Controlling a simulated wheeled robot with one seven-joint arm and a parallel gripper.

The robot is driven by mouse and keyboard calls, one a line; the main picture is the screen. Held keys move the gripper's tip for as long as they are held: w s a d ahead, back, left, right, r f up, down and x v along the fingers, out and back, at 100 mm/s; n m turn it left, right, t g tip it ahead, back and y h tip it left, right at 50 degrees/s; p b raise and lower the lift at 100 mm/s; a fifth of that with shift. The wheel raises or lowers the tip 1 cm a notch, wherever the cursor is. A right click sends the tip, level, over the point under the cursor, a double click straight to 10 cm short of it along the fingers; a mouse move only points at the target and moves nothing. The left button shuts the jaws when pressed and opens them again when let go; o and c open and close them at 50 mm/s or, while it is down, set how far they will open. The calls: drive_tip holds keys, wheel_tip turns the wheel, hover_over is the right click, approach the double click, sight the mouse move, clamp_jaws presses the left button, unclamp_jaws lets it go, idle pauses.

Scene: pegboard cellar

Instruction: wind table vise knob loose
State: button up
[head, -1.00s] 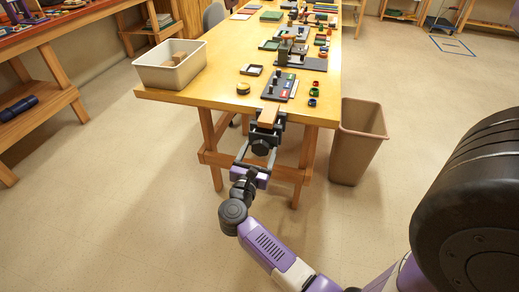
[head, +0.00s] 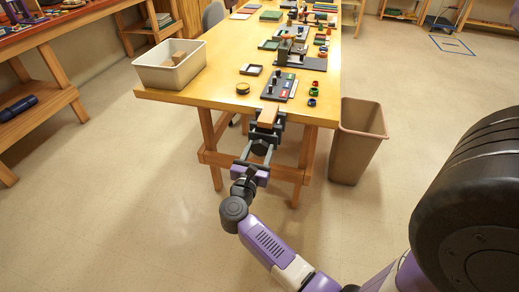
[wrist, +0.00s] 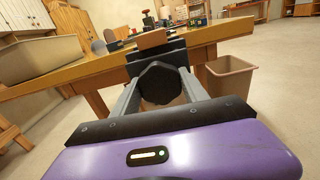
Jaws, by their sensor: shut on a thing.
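The table vise (head: 266,128) is fixed to the near edge of the wooden table, with an orange-brown block (head: 268,116) at its jaws. Its dark, faceted knob (head: 260,149) faces me below the table edge. In the wrist view the knob (wrist: 160,84) sits between the two fingers of my gripper (wrist: 160,92), which is shut on it from both sides. In the head view my gripper (head: 259,153) reaches up to the knob from below. The fingers hide the knob's sides.
The table (head: 215,92) carries a grey bin (head: 170,76) at its left corner and a dark board (head: 279,87) with small parts behind the vise. A tan wastebasket (head: 357,150) stands on the floor right of the table. The floor in front is clear.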

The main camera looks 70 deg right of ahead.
drive_tip(key=n+p, duration=0.4)
drive_tip(key=n, duration=0.2)
drive_tip(key=shift+r, duration=0.15)
drive_tip(key=n+p, duration=0.4)
drive_tip(key=n, duration=0.2)
drive_tip(key=shift+n, duration=0.3)
drive_tip(key=n+p, duration=0.4)
drive_tip(key=n, duration=0.2)
drive_tip(key=shift+w, duration=0.1)
drive_tip(key=n+p, duration=0.3)
drive_tip(key=n, duration=0.2)
drive_tip(key=shift+n, duration=0.3)
drive_tip(key=shift+f, duration=0.2)
drive_tip(key=o, duration=1.4)
drive_tip(key=shift+c, duration=0.2)
drive_tip(key=shift+a, duration=0.1)
